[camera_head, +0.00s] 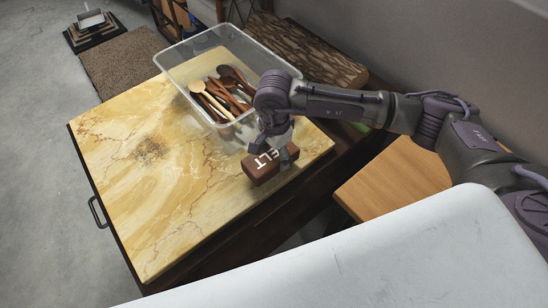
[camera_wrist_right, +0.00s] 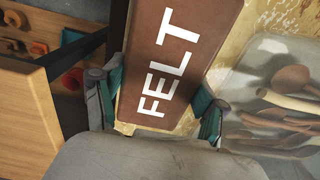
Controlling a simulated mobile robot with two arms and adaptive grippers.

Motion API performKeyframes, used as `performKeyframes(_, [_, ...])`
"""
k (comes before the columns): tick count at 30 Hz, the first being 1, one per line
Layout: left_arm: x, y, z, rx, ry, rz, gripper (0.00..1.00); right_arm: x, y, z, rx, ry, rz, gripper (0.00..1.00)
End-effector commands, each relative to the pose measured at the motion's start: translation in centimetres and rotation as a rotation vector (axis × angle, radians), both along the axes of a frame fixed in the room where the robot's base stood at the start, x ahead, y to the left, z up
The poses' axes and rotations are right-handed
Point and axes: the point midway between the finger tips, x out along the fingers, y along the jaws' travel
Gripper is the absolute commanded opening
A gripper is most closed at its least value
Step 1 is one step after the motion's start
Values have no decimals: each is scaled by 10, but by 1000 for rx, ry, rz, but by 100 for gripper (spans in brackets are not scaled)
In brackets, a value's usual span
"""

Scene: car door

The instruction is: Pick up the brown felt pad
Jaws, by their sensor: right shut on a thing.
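The brown felt pad is a block (camera_head: 262,168) with white "FELT" lettering, at the right edge of the yellow marbled tabletop in the head view. It also fills the upper middle of the right wrist view (camera_wrist_right: 172,65). My right gripper (camera_head: 278,146) is shut on the pad, with one finger on each side of it. The fingers show with teal pads in the wrist view (camera_wrist_right: 160,105). I cannot tell whether the pad touches the tabletop or is held just above it. My left gripper is not in view.
A clear plastic bin (camera_head: 192,107) with several wooden spoons stands behind the pad on the marbled table (camera_head: 150,205). A light wooden surface (camera_head: 392,180) lies to the right. A white surface (camera_head: 400,265) fills the front. The table's left and middle are clear.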

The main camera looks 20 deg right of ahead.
Motion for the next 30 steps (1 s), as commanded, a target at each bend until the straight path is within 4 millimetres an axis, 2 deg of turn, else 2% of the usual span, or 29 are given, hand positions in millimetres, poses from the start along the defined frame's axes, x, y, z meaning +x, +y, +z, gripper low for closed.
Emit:
performKeyframes(2, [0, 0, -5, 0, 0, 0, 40, 2, 0, 16, 2, -7, 2, 36])
performKeyframes(9, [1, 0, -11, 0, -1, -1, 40, -41, 37, 48, 4, -4, 9, 36])
performKeyframes(15, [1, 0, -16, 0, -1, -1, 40, -71, 61, 71, 2, -3, 6, 36])
performKeyframes(21, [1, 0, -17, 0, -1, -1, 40, -86, 73, 83, 2, -2, 3, 36])
performKeyframes(30, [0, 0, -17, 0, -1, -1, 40, -89, 75, 86, -1, -1, 0, 36])
